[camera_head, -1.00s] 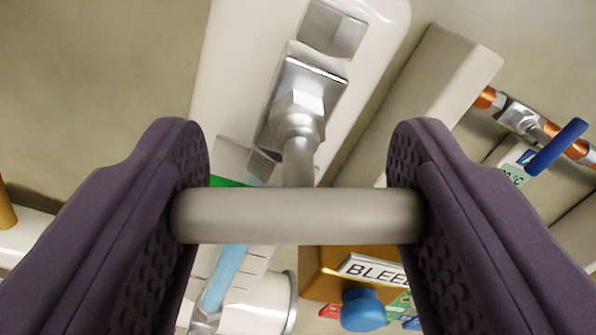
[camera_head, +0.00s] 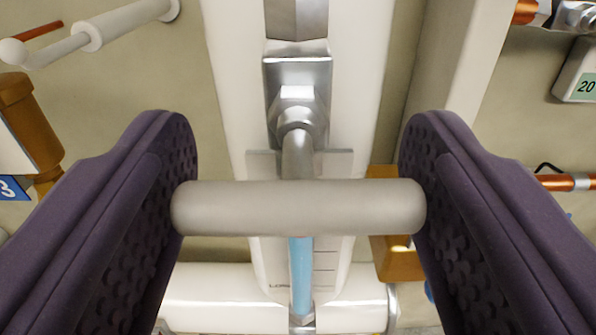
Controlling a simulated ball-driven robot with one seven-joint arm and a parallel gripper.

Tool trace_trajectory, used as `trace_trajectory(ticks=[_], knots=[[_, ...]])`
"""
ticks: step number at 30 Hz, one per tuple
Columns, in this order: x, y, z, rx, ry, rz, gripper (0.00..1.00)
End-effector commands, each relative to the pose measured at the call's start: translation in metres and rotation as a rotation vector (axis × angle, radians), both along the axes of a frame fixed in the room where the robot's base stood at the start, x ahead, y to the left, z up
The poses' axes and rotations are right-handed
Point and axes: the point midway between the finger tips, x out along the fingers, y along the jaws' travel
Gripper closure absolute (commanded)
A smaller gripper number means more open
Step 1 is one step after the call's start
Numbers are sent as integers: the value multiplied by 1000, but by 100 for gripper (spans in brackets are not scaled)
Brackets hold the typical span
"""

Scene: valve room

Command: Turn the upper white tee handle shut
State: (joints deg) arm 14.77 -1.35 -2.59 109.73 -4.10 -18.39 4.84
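The white tee handle (camera_head: 298,208) is a pale grey-white bar lying level across the middle of the view. Its metal stem (camera_head: 298,150) runs up from the bar's middle to a silver valve fitting (camera_head: 297,95) on a white upright panel. My gripper (camera_head: 298,207) has its two dark purple padded fingers at the bar's two ends, and both pads touch it. The gripper is shut on the bar lengthwise. The lower part of the panel behind the bar is partly hidden.
A light blue gauge strip (camera_head: 300,275) shows below the bar, above a white horizontal pipe (camera_head: 225,297). A brown fitting (camera_head: 28,125) and a white rod (camera_head: 120,25) stand at left. A brass block (camera_head: 396,262) and a boxed display (camera_head: 578,72) are at right.

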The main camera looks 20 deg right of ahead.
Motion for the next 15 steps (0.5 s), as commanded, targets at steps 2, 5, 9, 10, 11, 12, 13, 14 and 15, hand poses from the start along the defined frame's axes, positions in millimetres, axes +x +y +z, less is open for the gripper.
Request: trace_trajectory(ticks=[2, 5, 9, 10, 11, 12, 13, 14, 15], knots=[[0, 0, 0, -1, 0, 0, 15], [0, 0, 0, -1, 0, 0, 15], [0, 0, 0, -2, 0, 0, 15], [0, 0, 0, -2, 0, 0, 15], [-2, 1, 0, -2, 0, 0, 15], [-4, 1, 0, -2, -1, 0, 15], [-7, 2, 0, -2, -1, 0, 15], [-12, 3, -1, -3, -2, 0, 15], [-18, 5, -1, -2, -1, 0, 15]])
